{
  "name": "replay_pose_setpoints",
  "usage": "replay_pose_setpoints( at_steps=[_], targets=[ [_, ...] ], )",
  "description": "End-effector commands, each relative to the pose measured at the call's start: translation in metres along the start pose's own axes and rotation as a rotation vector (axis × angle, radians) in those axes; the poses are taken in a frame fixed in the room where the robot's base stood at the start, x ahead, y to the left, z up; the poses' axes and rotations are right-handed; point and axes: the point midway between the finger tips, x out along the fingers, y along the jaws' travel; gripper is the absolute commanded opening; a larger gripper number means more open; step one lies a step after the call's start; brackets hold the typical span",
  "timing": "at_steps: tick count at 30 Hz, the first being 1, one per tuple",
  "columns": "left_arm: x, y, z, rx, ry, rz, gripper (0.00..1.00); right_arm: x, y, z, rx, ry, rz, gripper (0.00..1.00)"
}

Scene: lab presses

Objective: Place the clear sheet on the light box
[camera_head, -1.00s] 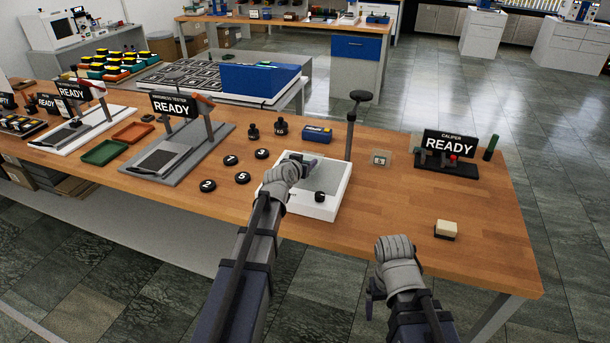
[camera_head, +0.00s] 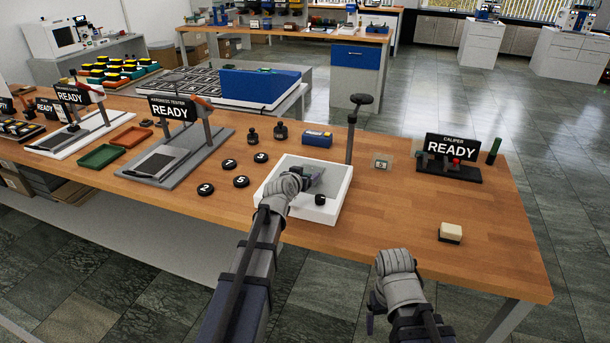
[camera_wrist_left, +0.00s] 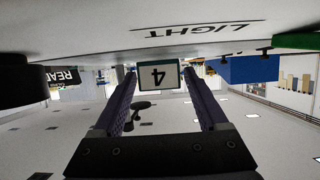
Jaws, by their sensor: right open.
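The light box (camera_head: 342,190) is a white, shallow box with a grey top and a black knob, near the front of the wooden table. My left gripper (camera_head: 318,175) is low over its top, fingers pointing right and away. In the left wrist view its fingers (camera_wrist_left: 160,75) stand apart, with a small card marked 4 (camera_wrist_left: 158,77) showing between the tips; I cannot tell its distance. A small clear square with a pale label (camera_head: 382,162) is right of the box. I cannot make out a clear sheet on the box. My right gripper (camera_head: 372,312) is open in front of the table.
A black lamp stand (camera_head: 351,140) rises behind the light box. The caliper station (camera_head: 450,170) is at the right, with a cream block (camera_head: 451,232) nearer. Numbered black discs (camera_head: 241,181) and the hardness tester (camera_head: 178,150) are left. The front right tabletop is mostly clear.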

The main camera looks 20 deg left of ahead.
Motion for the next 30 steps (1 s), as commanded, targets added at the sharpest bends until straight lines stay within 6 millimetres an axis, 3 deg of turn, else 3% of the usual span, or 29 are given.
replay_pose_setpoints(
  at_steps=[12, 24, 30],
  targets=[
    [-0.005, 0.000, -0.005, 0.000, 0.000, 0.000, 0.84, -0.006, 0.001, 0.000, 0.000, 0.000, 0.000, 0.84],
    [-0.086, 0.001, -0.005, -0.001, 0.000, -0.001, 0.84, -0.037, 0.004, 0.002, 0.000, 0.000, 0.000, 0.84],
    [-0.112, 0.000, -0.004, -0.001, 0.000, -0.001, 0.84, -0.046, 0.004, 0.003, 0.000, 0.000, 0.000, 0.84]
  ],
)
